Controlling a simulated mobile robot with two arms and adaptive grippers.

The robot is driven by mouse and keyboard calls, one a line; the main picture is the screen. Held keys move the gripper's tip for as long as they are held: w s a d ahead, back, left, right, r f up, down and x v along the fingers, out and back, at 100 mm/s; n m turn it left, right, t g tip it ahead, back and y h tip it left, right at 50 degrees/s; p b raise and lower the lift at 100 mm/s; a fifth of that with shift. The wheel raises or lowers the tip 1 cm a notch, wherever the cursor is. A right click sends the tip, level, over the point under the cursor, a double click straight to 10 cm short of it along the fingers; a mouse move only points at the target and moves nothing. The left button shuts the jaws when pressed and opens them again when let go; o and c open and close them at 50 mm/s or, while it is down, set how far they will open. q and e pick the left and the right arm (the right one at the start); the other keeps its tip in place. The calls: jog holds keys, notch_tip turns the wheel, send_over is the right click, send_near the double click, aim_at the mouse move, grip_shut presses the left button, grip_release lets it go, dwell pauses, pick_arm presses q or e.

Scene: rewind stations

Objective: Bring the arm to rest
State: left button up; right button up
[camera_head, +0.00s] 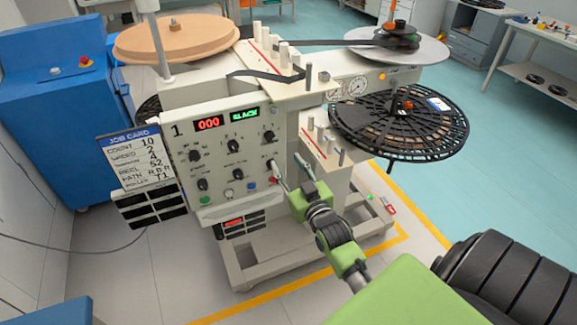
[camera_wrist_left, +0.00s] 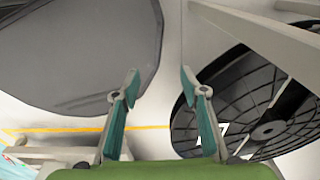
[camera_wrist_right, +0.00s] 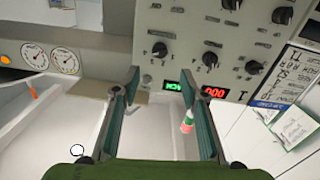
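My right arm (camera_head: 338,240) reaches up from the lower right in the head view. Its gripper (camera_head: 286,161) is in front of the right edge of the control panel (camera_head: 225,150) of the white rewind station. In the right wrist view the right gripper (camera_wrist_right: 161,82) is open, with nothing between its fingers; whether a finger touches the panel, I cannot tell. My left gripper is outside the head view. In the left wrist view the left gripper (camera_wrist_left: 159,82) is open and empty, with a black slotted reel (camera_wrist_left: 265,125) beyond it on the right.
The panel's displays read a red 000 (camera_head: 208,123) and a green word like SLACK (camera_head: 244,115). A job card (camera_head: 137,160) hangs left of them. A black reel (camera_head: 400,125) juts out right of the station. A blue cabinet (camera_head: 60,110) stands left. Open floor (camera_head: 500,150) lies right.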

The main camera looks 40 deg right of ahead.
dwell(0.5)
jog(key=s+a+f+n+g+y, duration=0.1)
jog(key=s+a+f+g, duration=0.25)
jog(key=f, duration=0.85)
jog(key=s+a+f+g+y, duration=0.1)
jog(key=s+a+f+g, duration=0.3)
jog(key=f, duration=0.7)
jog(key=s+a+f+n+y, duration=0.1)
jog(key=s+a+f, duration=0.3)
jog(key=f, duration=0.8)
jog(key=s+a+f+g, duration=0.1)
jog(key=s+f+g, duration=0.2)
jog(key=s, duration=0.9)
jog(key=s+a+f+n+g, duration=0.1)
jog(key=s+a+f+g, duration=0.1)
jog(key=s+f, duration=0.8)
jog(key=s+a+f+n+g+y, duration=0.1)
jog(key=s+f+g, duration=0.3)
jog(key=s, duration=1.1)
notch_tip(320, 180, down, 2)
jog(key=shift+s+a+f, duration=0.15)
jog(key=shift+a+f, duration=0.1)
jog(key=shift+a, duration=0.1)
